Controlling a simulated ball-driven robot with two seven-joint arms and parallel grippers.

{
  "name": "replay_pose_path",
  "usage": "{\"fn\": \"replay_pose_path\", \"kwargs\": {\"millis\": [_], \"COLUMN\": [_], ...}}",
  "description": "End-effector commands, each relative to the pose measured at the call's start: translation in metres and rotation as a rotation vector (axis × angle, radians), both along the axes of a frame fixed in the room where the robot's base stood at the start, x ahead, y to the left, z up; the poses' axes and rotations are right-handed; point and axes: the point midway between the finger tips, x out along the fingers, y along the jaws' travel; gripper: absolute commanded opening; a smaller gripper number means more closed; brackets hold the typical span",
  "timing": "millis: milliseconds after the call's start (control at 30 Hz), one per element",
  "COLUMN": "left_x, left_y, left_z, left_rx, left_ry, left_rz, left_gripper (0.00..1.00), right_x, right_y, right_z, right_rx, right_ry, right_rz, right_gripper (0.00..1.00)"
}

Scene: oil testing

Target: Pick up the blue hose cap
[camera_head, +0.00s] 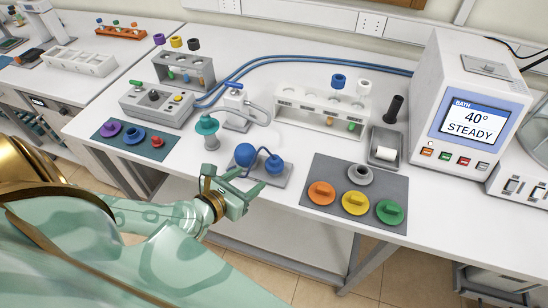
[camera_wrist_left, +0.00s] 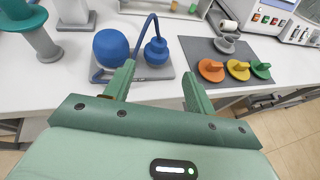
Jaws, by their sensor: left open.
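A small blue knob-like piece (camera_head: 273,164), which looks like the blue hose cap, stands on a grey plate (camera_head: 268,181) near the bench's front edge. A thin blue hose arches between it and a larger blue bulb (camera_head: 244,154) to its left. In the left wrist view the small blue cap (camera_wrist_left: 156,50) is ahead of the fingers, with the blue bulb (camera_wrist_left: 111,48) left of it. My left gripper (camera_head: 249,180) is open and empty at the front edge of the plate, its fingers pointing toward the blue pieces. My right gripper is not in view.
Right of the plate, a dark mat (camera_head: 333,174) holds orange, yellow and green caps and a grey ring. A teal-topped spool (camera_head: 207,128) stands to the left. A white rack (camera_head: 318,112) and a bath unit (camera_head: 470,120) stand behind and right.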

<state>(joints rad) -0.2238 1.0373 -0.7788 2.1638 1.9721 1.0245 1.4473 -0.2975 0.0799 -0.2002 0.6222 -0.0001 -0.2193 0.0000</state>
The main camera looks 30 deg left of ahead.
Motion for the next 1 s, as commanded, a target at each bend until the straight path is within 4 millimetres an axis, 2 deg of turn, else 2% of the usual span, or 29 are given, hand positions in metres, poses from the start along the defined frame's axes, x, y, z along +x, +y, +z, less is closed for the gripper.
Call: {"fn": "replay_pose_path", "kwargs": {"millis": [400, 633, 833, 1000], "left_x": [0.084, 0.103, 0.133, 0.147], "left_y": [0.0, -0.001, -0.002, -0.003], "left_z": [-0.036, -0.043, -0.055, -0.061], "left_rx": [-0.012, -0.011, -0.011, -0.012], "left_ry": [0.006, 0.006, 0.005, 0.007], "left_rz": [0.017, 0.014, 0.015, 0.014], "left_gripper": [0.55, 0.55, 0.55, 0.55], "right_x": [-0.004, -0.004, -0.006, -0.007], "right_y": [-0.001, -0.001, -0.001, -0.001], "right_z": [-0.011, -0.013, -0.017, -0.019], "right_rx": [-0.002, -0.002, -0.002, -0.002], "right_ry": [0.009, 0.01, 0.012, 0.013], "right_rz": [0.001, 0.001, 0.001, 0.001], "right_gripper": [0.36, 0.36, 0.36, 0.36]}}
